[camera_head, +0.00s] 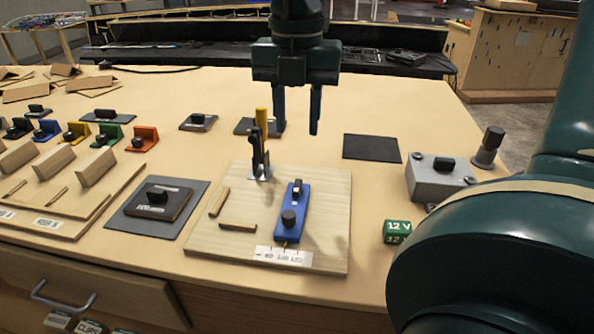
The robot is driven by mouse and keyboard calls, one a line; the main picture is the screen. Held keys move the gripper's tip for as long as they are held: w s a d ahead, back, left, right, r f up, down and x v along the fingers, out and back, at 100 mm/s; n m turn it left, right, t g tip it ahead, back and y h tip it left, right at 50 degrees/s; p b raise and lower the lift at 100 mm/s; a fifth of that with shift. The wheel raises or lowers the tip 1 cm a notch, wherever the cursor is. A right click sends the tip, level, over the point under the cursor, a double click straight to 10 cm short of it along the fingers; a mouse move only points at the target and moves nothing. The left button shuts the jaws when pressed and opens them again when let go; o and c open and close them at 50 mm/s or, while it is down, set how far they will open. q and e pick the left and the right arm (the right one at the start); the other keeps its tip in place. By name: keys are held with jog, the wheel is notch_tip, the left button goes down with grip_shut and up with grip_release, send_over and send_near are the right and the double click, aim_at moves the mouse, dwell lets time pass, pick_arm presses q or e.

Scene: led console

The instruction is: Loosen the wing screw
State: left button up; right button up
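A blue block (292,205) lies on a pale wooden board (335,235) at the front middle of the table. A dark round knob (289,218) stands near its front end, and a small black piece sits near its back end. The knob may be the wing screw, but its wings are too small to make out. A clamp (258,150) with a yellow upright handle stands at the back of the board. My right gripper (297,120) points down behind and above the block. Its two fingers are apart with nothing between them. My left gripper is out of view.
A grey box (438,182) and a green "12 V" block (397,232) are to the right. A dark plate (165,220) with a black-knobbed piece is left of the board. Several coloured holders line the left. The table's middle back is mostly clear.

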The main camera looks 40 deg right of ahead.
aim_at(297, 185)
notch_tip(297, 185, down, 11)
jog(key=shift+f, duration=0.15)
jog(key=shift+c, duration=0.3)
grip_shut()
